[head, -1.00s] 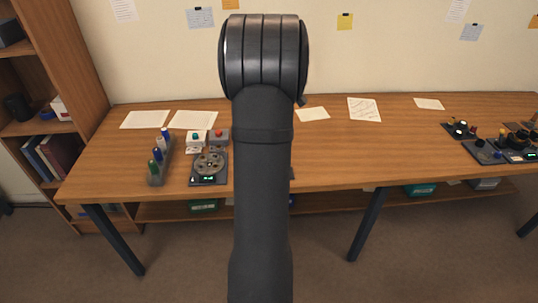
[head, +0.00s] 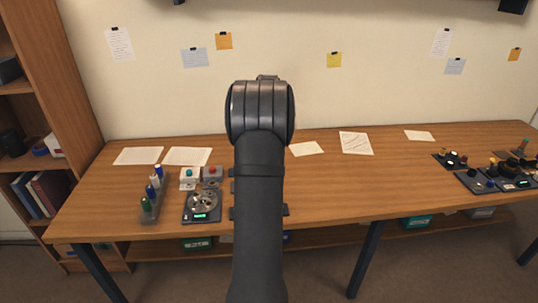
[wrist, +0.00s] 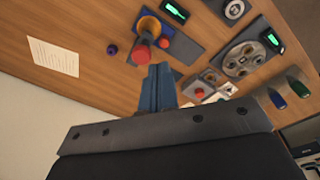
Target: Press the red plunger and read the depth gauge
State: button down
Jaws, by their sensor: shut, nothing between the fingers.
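My gripper (wrist: 162,88) shows as blue fingers in the wrist view, shut and empty. Just beyond the fingertips is a dark blue-grey device (wrist: 183,47) with an orange ring (wrist: 150,26). It carries a red round part (wrist: 141,55) and a smaller red knob (wrist: 164,43); I cannot tell which is the plunger. Fingertips and the red part look close in the picture; contact cannot be told. A small green-lit display (wrist: 176,10), possibly the gauge, is at the top edge; its reading is illegible. In the head view my arm hides this device and my gripper.
A round-plate unit (head: 203,204) with a green display stands left of my arm on the wooden desk (head: 345,190). Behind it are boxes with a teal button (head: 189,173) and a red button (head: 212,170). A bottle rack (head: 150,206) is further left.

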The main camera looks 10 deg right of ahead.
jog(key=w+m, duration=0.1)
jog(key=m, duration=0.1)
jog(key=w+m, duration=0.1)
jog(key=m, duration=0.1)
jog(key=w+d+r+m+g, duration=0.1)
jog(key=m, duration=0.1)
jog(key=shift+w, duration=0.35)
jog(key=m, duration=0.2)
jog(key=w+m, duration=0.1)
jog(key=shift+d+r+g, duration=0.25)
jog(key=shift+g, duration=0.05)
jog(key=m, duration=0.4)
jog(key=shift+w+d+r+g, duration=0.2)
jog(key=shift+w+r+g, duration=0.1)
jog(key=shift+w, duration=0.1)
jog(key=shift+s+a+f, duration=0.1)
jog(key=shift+s+f, duration=0.1)
jog(key=shift+f, duration=1.6)
jog(key=shift+s+f, duration=0.2)
jog(key=shift+f, duration=1.55)
